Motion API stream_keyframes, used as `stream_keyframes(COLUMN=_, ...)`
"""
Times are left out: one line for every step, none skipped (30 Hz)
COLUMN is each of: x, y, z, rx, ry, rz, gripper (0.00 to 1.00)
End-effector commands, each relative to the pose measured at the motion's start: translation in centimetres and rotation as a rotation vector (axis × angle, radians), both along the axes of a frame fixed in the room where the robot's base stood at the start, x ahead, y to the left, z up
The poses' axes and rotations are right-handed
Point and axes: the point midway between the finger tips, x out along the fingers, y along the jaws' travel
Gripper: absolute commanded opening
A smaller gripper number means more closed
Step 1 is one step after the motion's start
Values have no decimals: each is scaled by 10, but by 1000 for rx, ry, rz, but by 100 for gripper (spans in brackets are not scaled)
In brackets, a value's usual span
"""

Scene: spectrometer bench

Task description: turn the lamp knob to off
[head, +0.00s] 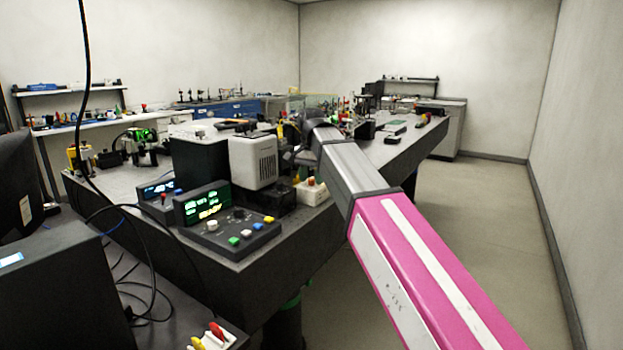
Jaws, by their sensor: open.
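My pink and grey arm reaches from the lower right to the bench. My gripper (290,156) is at its far end, small and dark, beside the right side of a white vented housing (253,161). It is open; its fingers are hard to make out, and I see nothing held in it. I cannot tell for certain which control is the lamp knob. A small white box (312,192) with a red top part sits just below the gripper. A black control console (215,219) with a lit green display and several coloured knobs stands nearer on the bench.
The dark bench (262,262) runs back to the right, crowded with instruments. A second lit display unit (160,196) stands beside the console. Black cables hang at left, near a dark monitor (17,185). The floor (490,215) to the right is clear.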

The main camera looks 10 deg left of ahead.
Motion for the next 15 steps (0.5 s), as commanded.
stream_keyframes(x=0, y=0, z=-2, rx=0, ry=0, rz=0, gripper=48)
stream_keyframes(x=0, y=0, z=-3, rx=0, ry=0, rz=0, gripper=48)
stream_keyframes(x=0, y=0, z=-4, rx=0, ry=0, rz=0, gripper=48)
stream_keyframes(x=0, y=0, z=-4, rx=0, ry=0, rz=0, gripper=48)
stream_keyframes(x=0, y=0, z=-5, rx=0, ry=-1, rz=0, gripper=48)
stream_keyframes(x=0, y=0, z=-5, rx=0, ry=-1, rz=0, gripper=48)
stream_keyframes(x=0, y=0, z=-5, rx=1, ry=0, rz=0, gripper=48)
stream_keyframes(x=0, y=0, z=-5, rx=1, ry=0, rz=0, gripper=48)
stream_keyframes(x=0, y=0, z=-5, rx=0, ry=0, rz=0, gripper=48)
stream_keyframes(x=0, y=0, z=-4, rx=0, ry=0, rz=0, gripper=48)
stream_keyframes(x=0, y=0, z=-4, rx=0, ry=0, rz=0, gripper=45)
stream_keyframes(x=0, y=0, z=-4, rx=0, ry=0, rz=0, gripper=32)
stream_keyframes(x=0, y=0, z=-4, rx=0, ry=0, rz=0, gripper=22)
stream_keyframes(x=0, y=0, z=-4, rx=0, ry=0, rz=0, gripper=12)
stream_keyframes(x=0, y=0, z=-4, rx=0, ry=0, rz=0, gripper=0)
